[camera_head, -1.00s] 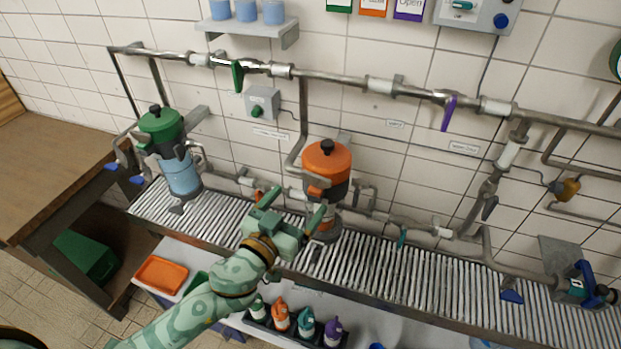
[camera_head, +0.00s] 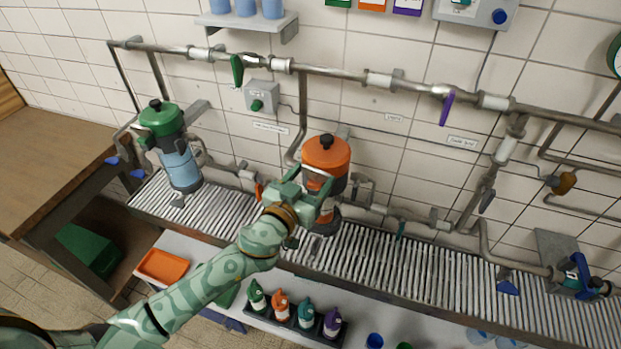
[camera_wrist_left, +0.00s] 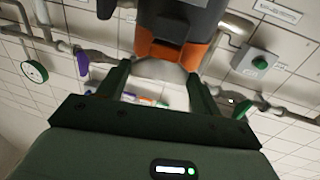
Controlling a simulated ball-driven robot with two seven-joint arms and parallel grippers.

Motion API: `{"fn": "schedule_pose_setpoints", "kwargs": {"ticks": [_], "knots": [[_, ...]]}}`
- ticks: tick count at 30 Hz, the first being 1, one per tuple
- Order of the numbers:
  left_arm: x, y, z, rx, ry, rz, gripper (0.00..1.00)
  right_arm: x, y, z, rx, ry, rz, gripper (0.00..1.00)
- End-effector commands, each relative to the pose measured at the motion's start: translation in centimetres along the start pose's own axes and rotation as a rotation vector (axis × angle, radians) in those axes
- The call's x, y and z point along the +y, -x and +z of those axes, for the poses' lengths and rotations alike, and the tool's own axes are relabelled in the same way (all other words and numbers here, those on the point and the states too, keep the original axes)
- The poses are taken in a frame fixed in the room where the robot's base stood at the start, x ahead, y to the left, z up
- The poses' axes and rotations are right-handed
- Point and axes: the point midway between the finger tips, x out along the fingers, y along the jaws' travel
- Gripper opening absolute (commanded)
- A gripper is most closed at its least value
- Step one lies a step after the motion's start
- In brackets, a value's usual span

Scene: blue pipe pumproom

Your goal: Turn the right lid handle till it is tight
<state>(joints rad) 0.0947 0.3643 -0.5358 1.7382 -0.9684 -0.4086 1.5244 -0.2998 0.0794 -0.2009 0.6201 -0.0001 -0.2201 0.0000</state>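The right canister has an orange lid (camera_head: 327,150) with a black knob on top and a dark band below. It stands upright over the slatted rack. An orange part (camera_wrist_left: 170,50) at the canister's side, seemingly the lid handle, shows in the left wrist view, just past my fingertips. My left gripper (camera_head: 315,183) is in front of the canister and hides part of its side. In the left wrist view, its two fingers (camera_wrist_left: 158,76) stand wide apart with nothing held between them. Whether a finger touches the handle I cannot tell. My right gripper is not in view.
A left canister with a green lid (camera_head: 161,118) stands apart on the slatted rack (camera_head: 410,263). Pipes with a green lever (camera_head: 237,70) and a purple lever (camera_head: 447,108) run along the wall. Several bottles (camera_head: 281,306) stand below, near an orange tray (camera_head: 162,265).

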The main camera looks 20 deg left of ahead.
Motion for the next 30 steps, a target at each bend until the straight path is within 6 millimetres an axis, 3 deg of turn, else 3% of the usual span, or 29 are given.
{"fn": "schedule_pose_setpoints", "kwargs": {"ticks": [12, 22, 23, 24, 30], "knots": [[-0.65, -0.07, 0.07, -0.002, -0.002, 0.256, 0.42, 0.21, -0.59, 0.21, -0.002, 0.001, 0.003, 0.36], [-0.63, -0.05, 0.03, 0.000, 0.001, 0.271, 0.42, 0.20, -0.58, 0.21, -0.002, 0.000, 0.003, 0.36], [-0.62, -0.05, 0.02, 0.000, 0.001, 0.271, 0.74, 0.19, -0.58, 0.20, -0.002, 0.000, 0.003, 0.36], [-0.63, -0.05, 0.02, 0.000, 0.001, 0.271, 0.85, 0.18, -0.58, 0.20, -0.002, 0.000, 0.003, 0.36], [-0.63, -0.06, 0.00, 0.001, 0.001, 0.271, 0.87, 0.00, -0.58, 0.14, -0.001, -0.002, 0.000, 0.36]]}}
